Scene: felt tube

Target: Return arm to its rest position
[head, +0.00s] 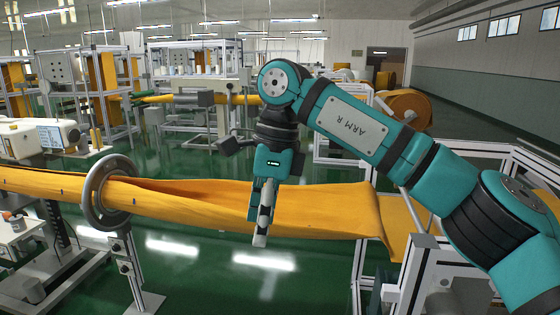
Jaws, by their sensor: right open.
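The gripper hides a strip of the felt. My left arm and gripper are not in view.
The grey ring stands on a post (136,275) at the lower left. An aluminium frame (425,260) stands at the lower right under my arm. White machines (58,134) are at the left, a large yellow roll (408,108) behind my arm. Green floor (270,285) is open below.

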